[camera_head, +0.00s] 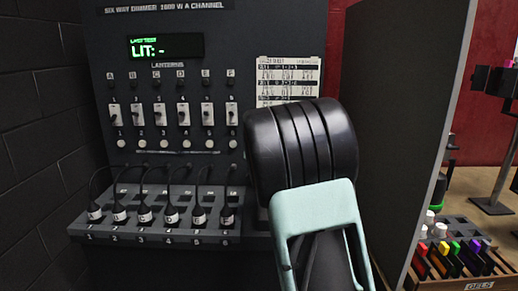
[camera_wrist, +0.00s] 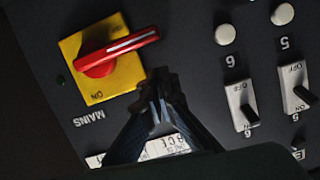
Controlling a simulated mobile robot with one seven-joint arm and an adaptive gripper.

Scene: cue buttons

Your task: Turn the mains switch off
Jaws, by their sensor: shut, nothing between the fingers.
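The mains switch (camera_wrist: 118,52) shows in the wrist view, at upper left, as a red rotary handle with a white line on a yellow plate (camera_wrist: 75,47). The picture is turned over, so the MAINS label reads upside down. The handle lies across the plate, its tip pointing right and slightly up. An ON mark shows on the plate below the handle's left end; I cannot make out an OFF mark. My gripper (camera_wrist: 160,78) is shut and empty, its fingertips just below and right of the handle's tip. Whether they touch it I cannot tell. In the head view my arm hides the switch.
The dimmer panel (camera_head: 88,55) has a green display (camera_head: 153,48) reading "LIT: -". Several white rocker switches (camera_head: 159,114) and plugged cables (camera_head: 144,214) fill its left. A dark partition (camera_head: 395,120) stands close to the right of my arm.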

